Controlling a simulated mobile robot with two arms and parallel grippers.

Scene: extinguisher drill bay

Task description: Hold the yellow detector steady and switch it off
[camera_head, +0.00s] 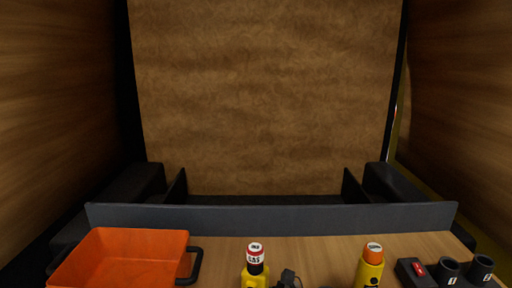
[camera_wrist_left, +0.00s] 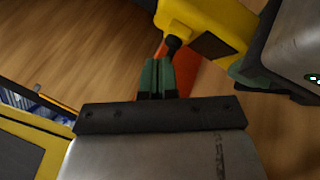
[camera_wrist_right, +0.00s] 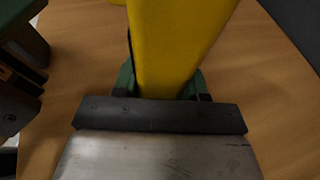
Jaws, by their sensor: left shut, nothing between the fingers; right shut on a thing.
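The detector's lower part is hidden in the head view.
An orange bin (camera_head: 125,262) with a black handle stands at the left. A yellow cylinder with an orange top (camera_head: 370,266), a dark box with a red switch (camera_head: 418,270) and black cups (camera_head: 481,267) are at the right. A grey ledge (camera_head: 270,218) bounds the table's back.

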